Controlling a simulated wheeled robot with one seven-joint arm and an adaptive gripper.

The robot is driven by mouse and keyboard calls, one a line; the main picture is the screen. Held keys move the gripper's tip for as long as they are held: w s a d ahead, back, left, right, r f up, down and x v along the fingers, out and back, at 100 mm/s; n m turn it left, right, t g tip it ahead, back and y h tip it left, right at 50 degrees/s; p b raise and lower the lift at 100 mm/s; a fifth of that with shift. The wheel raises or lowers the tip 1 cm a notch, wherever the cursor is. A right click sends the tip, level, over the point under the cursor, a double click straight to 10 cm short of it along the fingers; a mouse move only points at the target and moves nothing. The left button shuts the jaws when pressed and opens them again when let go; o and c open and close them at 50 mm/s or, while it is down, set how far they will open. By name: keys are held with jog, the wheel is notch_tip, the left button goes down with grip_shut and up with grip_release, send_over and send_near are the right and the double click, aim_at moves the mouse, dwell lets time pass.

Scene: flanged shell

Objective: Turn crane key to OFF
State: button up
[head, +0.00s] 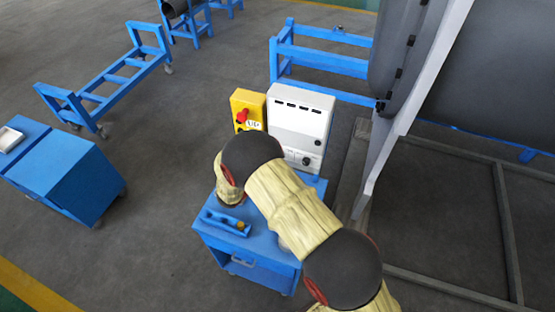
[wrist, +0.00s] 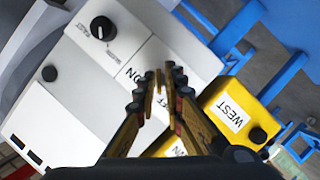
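The white control cabinet (head: 300,115) stands upright on the blue cart, with black round knobs on its front. In the wrist view the cabinet (wrist: 80,100) appears turned over, with a black knob (wrist: 103,28) and large ON and OFF lettering beside my fingers. I cannot make out the crane key; my fingers may cover it. My gripper (wrist: 160,80) is in front of the cabinet face, its fingertips close together with a narrow gap. Whether anything is between them is unclear. In the head view my arm hides the gripper.
A yellow box (head: 248,108) with a red knob stands left of the cabinet; the wrist view shows its WEST label (wrist: 230,112). Another blue cart (head: 70,175) stands left, with open floor between.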

jog(key=shift+o, duration=1.3)
jog(key=shift+s, duration=0.1)
jog(key=v, duration=1.1)
jog(key=shift+s+a, duration=0.25)
